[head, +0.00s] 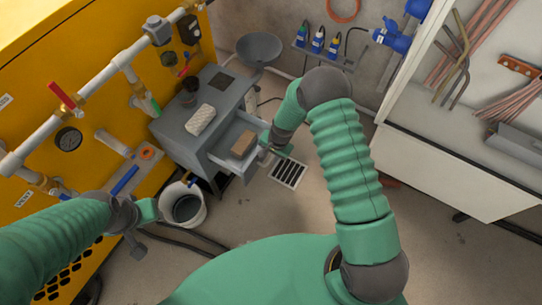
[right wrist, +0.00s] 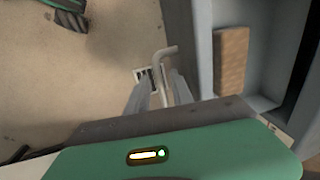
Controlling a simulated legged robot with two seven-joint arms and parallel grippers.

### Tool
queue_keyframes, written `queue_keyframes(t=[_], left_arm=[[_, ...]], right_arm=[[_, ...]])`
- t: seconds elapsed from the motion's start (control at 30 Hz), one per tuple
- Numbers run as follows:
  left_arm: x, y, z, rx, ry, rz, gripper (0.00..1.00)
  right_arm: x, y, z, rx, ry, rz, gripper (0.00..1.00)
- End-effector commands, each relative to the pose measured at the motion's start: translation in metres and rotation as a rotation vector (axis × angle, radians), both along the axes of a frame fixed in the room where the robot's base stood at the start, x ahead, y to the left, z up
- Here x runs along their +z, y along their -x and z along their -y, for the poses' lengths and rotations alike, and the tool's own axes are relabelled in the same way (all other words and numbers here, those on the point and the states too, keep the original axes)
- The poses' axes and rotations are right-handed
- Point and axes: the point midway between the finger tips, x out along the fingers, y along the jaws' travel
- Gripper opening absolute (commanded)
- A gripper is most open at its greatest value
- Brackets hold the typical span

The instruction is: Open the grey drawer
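The grey drawer (head: 240,140) is pulled out of the grey cabinet (head: 195,140), and a brown block (head: 243,143) lies inside. In the right wrist view the block (right wrist: 232,60) shows in the drawer at the right. My right gripper (head: 270,152) is at the drawer's front. In the right wrist view its two fingers (right wrist: 160,92) are apart, with the bent pale handle bar (right wrist: 164,62) between them and gaps visible beside it. My left gripper (head: 140,230) is at the lower left, by the white bucket; its fingers are too unclear to judge.
The white bucket (head: 186,212) stands on the floor left of the drawer. A white patterned object (head: 201,120) lies on the cabinet top. A floor grate (head: 288,172) is right of the drawer. A yellow machine with pipes is at left, a white cabinet (head: 440,170) at right.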

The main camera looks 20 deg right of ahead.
Motion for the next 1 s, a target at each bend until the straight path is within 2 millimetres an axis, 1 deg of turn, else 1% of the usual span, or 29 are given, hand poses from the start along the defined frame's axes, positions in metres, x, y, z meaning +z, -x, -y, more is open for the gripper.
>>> queue_keyframes(t=[0.27, 0.37, 0.47, 0.57, 0.6, 0.8, 0.9, 1.0], left_arm=[[0.000, 0.000, 0.000, 0.000, 0.000, 0.000, 0.36], [0.002, 0.000, 0.000, 0.000, 0.000, 0.000, 0.36], [0.009, 0.000, 0.000, 0.000, 0.000, 0.000, 0.36], [0.019, 0.000, 0.000, 0.000, 0.000, 0.000, 0.36], [0.023, 0.000, 0.000, 0.000, 0.000, 0.000, 0.36], [0.039, 0.000, 0.000, 0.000, 0.000, 0.000, 0.36], [0.045, 0.000, 0.000, 0.000, 0.000, 0.000, 0.36], [0.048, 0.000, 0.000, 0.000, 0.000, 0.000, 0.36]], right_arm=[[0.000, 0.000, 0.000, 0.000, 0.000, 0.000, 0.33], [0.005, 0.000, 0.001, -0.001, 0.001, 0.001, 0.33], [0.022, 0.001, 0.003, -0.001, 0.000, 0.003, 0.33], [0.049, 0.005, 0.006, -0.001, 0.000, 0.003, 0.33], [0.061, 0.006, 0.007, -0.002, 0.000, 0.004, 0.33], [0.119, 0.015, 0.014, -0.001, 0.000, 0.003, 0.33], [0.141, 0.019, 0.017, -0.001, 0.000, 0.001, 0.33], [0.156, 0.021, 0.019, -0.001, 0.000, 0.001, 0.33]])
